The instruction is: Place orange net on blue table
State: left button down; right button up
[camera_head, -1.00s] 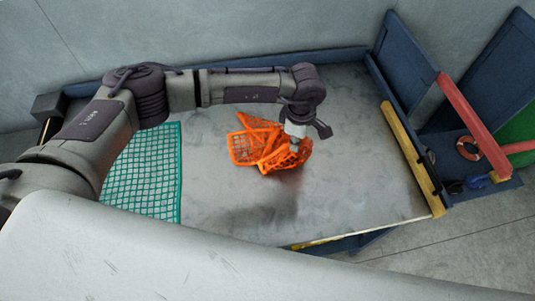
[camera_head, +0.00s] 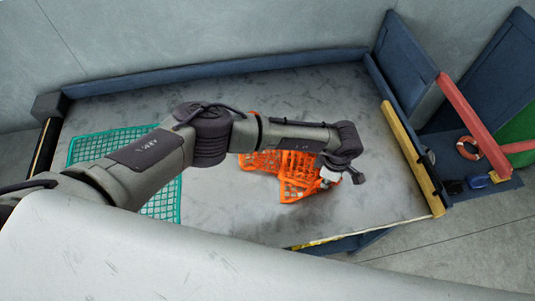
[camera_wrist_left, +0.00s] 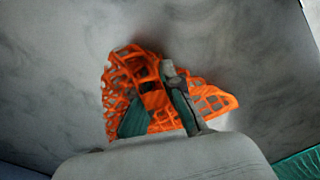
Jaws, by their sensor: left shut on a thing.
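The orange net (camera_head: 291,188) lies crumpled on the grey top of the blue-edged table (camera_head: 350,215), right of the middle. Part of it is hidden under my left forearm in the head view. My left gripper (camera_head: 328,176) is at the net's right end, low over the tabletop. In the left wrist view the orange net (camera_wrist_left: 150,68) bunches around my left gripper's fingers (camera_wrist_left: 160,112), which are shut on it. My right gripper is in neither view.
A green net (camera_head: 160,203) lies flat on the table's left part, partly under my left arm. Blue walls (camera_head: 230,66) edge the back and right. A yellow bar (camera_head: 408,155) runs along the right edge. An orange ring (camera_head: 467,148) sits beyond it. The tabletop's front right is clear.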

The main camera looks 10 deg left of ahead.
pick_arm(q)
jog(key=c, duration=0.9)
grip_release()
